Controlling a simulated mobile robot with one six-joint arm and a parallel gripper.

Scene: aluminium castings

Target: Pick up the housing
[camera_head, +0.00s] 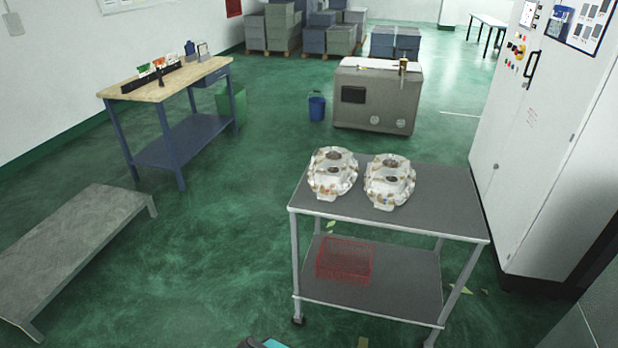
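Two similar pale metal housings with brownish patches and round openings sit side by side on the top of a grey two-shelf cart. The left housing (333,174) stands near the back left corner of the cart top (440,205). The right housing (389,181) is just beside it, nearer the middle. Which one the task means cannot be told. My gripper is not in view; a small dark and teal shape shows at the bottom edge, too cut off to identify.
A red wire basket (344,261) sits on the cart's lower shelf. A white control cabinet (545,130) stands close to the right. A low grey platform (75,255) and a workbench (165,85) are at left. Green floor (235,235) between them and the cart is open.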

